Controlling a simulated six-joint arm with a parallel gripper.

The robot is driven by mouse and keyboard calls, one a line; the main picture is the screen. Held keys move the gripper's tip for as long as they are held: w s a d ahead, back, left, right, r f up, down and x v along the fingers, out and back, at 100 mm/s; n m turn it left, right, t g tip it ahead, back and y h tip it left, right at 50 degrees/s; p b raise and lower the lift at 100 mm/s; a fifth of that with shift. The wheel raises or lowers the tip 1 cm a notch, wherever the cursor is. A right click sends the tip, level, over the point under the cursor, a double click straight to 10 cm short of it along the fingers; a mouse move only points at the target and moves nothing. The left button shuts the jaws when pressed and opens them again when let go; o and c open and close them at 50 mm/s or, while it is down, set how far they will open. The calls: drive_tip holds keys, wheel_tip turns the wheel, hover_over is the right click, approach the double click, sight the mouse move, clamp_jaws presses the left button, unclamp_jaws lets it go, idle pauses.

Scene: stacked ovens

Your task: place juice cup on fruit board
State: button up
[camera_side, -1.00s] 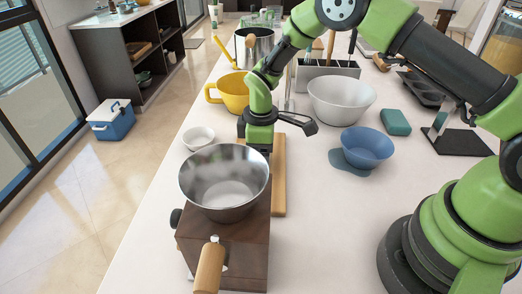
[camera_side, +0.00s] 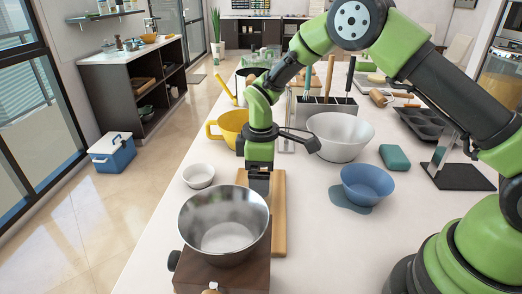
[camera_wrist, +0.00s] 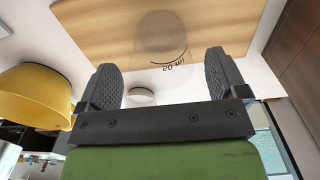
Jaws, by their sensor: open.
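A clear cup marked "50 ml" (camera_wrist: 163,42), apparently the juice cup, shows in the wrist view against the pale wooden board (camera_wrist: 95,30). In the side view the board (camera_side: 278,215) lies on the counter behind the metal bowl, and I cannot make out the cup there. My gripper (camera_side: 260,190) points down at the board's left part, just behind the metal bowl. In the wrist view my gripper (camera_wrist: 166,70) is open, with its fingers apart on either side of the cup's lower picture edge. I cannot tell whether they touch it.
The metal bowl (camera_side: 222,225) on a brown wooden box (camera_side: 225,277) stands close in front. A small white bowl (camera_side: 198,176) and yellow mug (camera_side: 228,128) are left and behind. The large white bowl (camera_side: 340,138) and blue bowl (camera_side: 367,185) are right. Counter at lower right of the board is clear.

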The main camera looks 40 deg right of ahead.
drive_tip(key=s+d+r+m+t, duration=0.1)
drive_tip(key=s+r+m+t, duration=0.2)
drive_tip(key=r, duration=1.3)
drive_tip(key=s+r+m+t+y, duration=0.1)
drive_tip(key=s+m, duration=0.4)
drive_tip(key=s, duration=0.5)
drive_tip(key=s+d+r+m+t+y, duration=0.1)
drive_tip(key=s+r+m+t, duration=0.2)
drive_tip(key=s, duration=0.7)
drive_tip(key=shift+s+d+r+m, duration=0.25)
drive_tip(key=shift+r+m, duration=0.75)
drive_tip(key=shift+r, duration=0.6)
